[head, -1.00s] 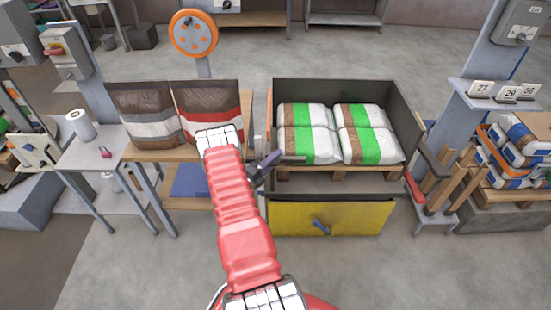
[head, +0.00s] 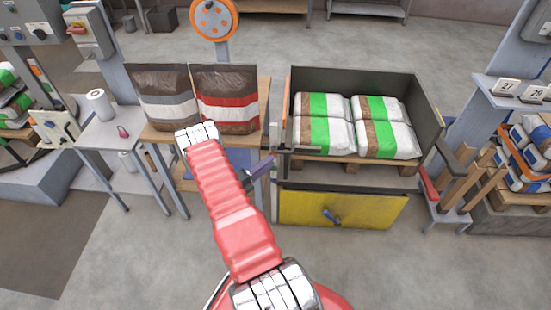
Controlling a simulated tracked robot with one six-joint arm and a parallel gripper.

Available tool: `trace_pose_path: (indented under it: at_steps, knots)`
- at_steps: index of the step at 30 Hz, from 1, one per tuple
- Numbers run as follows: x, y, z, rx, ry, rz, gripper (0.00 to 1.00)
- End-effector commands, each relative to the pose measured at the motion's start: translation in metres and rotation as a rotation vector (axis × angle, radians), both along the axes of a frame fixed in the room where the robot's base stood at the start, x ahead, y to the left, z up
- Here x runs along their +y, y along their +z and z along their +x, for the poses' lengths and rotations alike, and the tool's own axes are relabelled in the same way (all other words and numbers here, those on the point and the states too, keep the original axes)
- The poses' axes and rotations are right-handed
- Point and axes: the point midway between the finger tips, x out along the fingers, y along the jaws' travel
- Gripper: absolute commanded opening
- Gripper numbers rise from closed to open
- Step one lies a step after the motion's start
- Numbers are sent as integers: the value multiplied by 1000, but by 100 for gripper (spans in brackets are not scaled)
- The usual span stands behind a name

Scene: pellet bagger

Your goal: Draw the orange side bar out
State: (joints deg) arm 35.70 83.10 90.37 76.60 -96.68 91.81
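The orange side bar (head: 286,98) shows as a thin upright orange strip along the left side of a dark open-topped bin (head: 355,73). Its lower end is hard to make out. My gripper (head: 264,168) is a small dark and purple shape beside my red arm, by the bin's front left corner. It appears below and left of the orange strip. I cannot tell whether it touches anything, and its fingers are too small and partly hidden to judge.
White, green and brown sacks (head: 326,133) lie on a pallet in the bin, above a yellow front panel (head: 350,210). Two brown bags (head: 228,95) stand on a wooden table at left. A grey post with a red handle (head: 429,186) stands at right. The front floor is clear.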

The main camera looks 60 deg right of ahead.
Motion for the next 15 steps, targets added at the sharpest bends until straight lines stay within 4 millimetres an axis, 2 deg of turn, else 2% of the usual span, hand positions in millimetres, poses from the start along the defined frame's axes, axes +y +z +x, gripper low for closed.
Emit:
trace_pose_path:
  at_steps: [6,14,15]
  knots:
    - [14,-2,6,0,0,-1,31]
    - [14,-2,6,0,0,-1,31]
    - [14,-2,6,0,0,-1,28]
